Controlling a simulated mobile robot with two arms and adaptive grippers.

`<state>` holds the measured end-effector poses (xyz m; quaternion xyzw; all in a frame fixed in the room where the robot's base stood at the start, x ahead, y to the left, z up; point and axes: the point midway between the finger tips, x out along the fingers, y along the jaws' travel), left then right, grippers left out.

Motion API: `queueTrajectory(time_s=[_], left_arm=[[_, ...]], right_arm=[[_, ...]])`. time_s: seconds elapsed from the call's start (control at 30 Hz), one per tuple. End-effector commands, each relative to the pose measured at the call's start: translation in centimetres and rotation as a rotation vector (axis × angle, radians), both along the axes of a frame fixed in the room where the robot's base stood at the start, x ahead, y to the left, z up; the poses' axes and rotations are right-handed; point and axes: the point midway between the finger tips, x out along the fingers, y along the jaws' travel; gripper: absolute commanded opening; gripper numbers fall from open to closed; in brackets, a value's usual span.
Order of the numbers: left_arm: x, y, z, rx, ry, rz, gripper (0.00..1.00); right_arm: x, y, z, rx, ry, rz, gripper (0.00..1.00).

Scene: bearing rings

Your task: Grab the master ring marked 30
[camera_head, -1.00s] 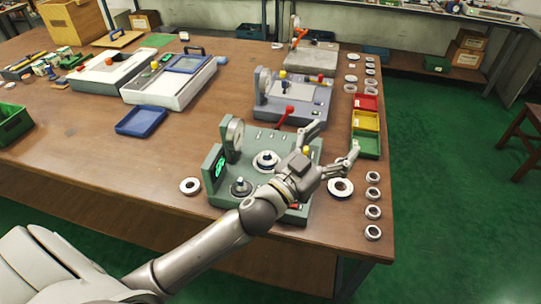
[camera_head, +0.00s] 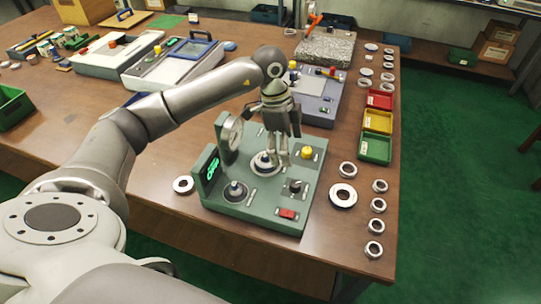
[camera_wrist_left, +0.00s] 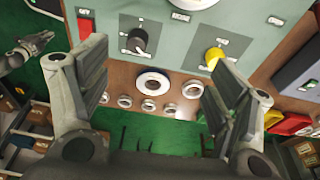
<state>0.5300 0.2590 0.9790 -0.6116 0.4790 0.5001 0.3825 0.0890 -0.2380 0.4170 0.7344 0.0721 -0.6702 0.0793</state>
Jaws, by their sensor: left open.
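No marking 30 is readable on any ring. A larger ring (camera_head: 343,196) lies flat on the table right of the green gauge stand (camera_head: 262,207); it also shows in the left wrist view (camera_wrist_left: 152,83). Several smaller rings, such as one at the right (camera_head: 378,205), lie beside it. Another ring (camera_head: 183,185) lies left of the stand. My left gripper (camera_head: 279,161) points down over the stand, close to its round seat (camera_head: 263,166), which it partly hides. In the wrist view its jaws (camera_wrist_left: 157,58) are apart and empty. My right gripper (camera_wrist_left: 32,48) shows small at the left there.
Red, yellow and green trays (camera_head: 376,147) stand at the table's right side. A dial (camera_head: 232,136), a yellow knob (camera_head: 307,153) and a black knob (camera_head: 294,187) rise from the stand. A grey-blue device (camera_head: 318,97) stands behind it. The front left tabletop is clear.

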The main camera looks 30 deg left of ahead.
Motion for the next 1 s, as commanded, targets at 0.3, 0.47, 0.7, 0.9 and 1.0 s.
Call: queueTrajectory(time_s=[0.3, 0.47, 0.7, 0.9, 1.0], left_arm=[[-0.4, 6.3, 0.2, 0.206, 0.067, 0.184, 0.82], [-0.4, 6.3, -2.4, 0.204, 0.067, 0.183, 0.82], [-0.2, 6.3, -4.4, 0.201, 0.064, 0.181, 0.82], [0.1, 6.7, -7.1, 0.201, 0.065, 0.181, 0.82], [0.1, 6.6, -8.6, 0.2, 0.065, 0.179, 0.82]], right_arm=[[0.1, 0.0, 0.4, 0.0, -0.001, 0.0, 0.0], [-0.1, 0.1, 0.9, 0.001, 0.001, 0.0, 0.0], [-0.2, 0.4, 1.4, 0.004, 0.003, 0.0, 0.0], [-0.2, 0.6, 2.8, 0.007, 0.004, 0.001, 0.0], [-0.3, 0.6, 2.9, 0.007, 0.004, 0.001, 0.0]])
